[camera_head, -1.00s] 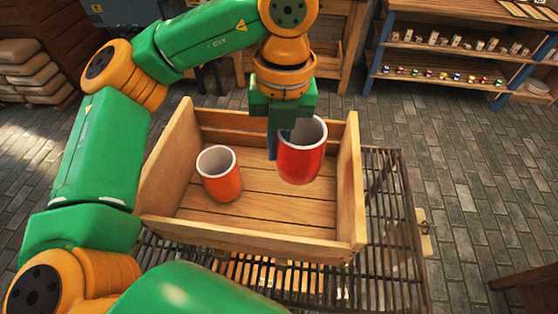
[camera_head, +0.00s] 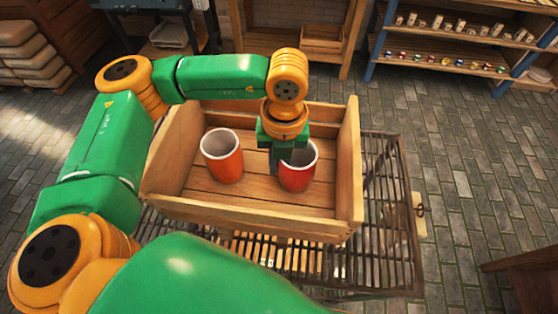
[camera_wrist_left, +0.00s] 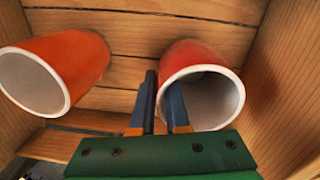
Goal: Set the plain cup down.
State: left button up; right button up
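A plain red cup (camera_head: 298,179) stands upright in the right part of the wooden crate (camera_head: 350,170), on or very near its floor. My left gripper (camera_head: 286,156) is above it at its near-left rim. In the left wrist view one finger of the gripper (camera_wrist_left: 163,100) is inside the cup (camera_wrist_left: 186,58) and one outside, with the wall between them. They look shut on the wall. A second plain cup (camera_head: 223,166), orange-red, stands to the left in the crate, apart from the first; it also shows in the left wrist view (camera_wrist_left: 85,60). My right gripper is out of view.
The crate sits on a dark metal grate (camera_head: 385,220). Its side walls rise close to both cups. A gap of bare crate floor lies between the cups. Shelves (camera_head: 450,60) with small items stand at the back right, clear of the crate.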

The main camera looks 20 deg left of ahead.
pick_arm(q)
jog(key=shift+o, duration=1.1)
jog(key=shift+w, duration=0.1)
jog(key=shift+r+p, duration=0.35)
jog(key=shift+p, duration=0.1)
notch_tip(320, 180, up, 12)
jog(key=b, duration=0.1)
jog(key=shift+d+f+b, duration=0.2)
jog(key=shift+d+b, duration=0.1)
jog(key=shift+w, duration=0.1)
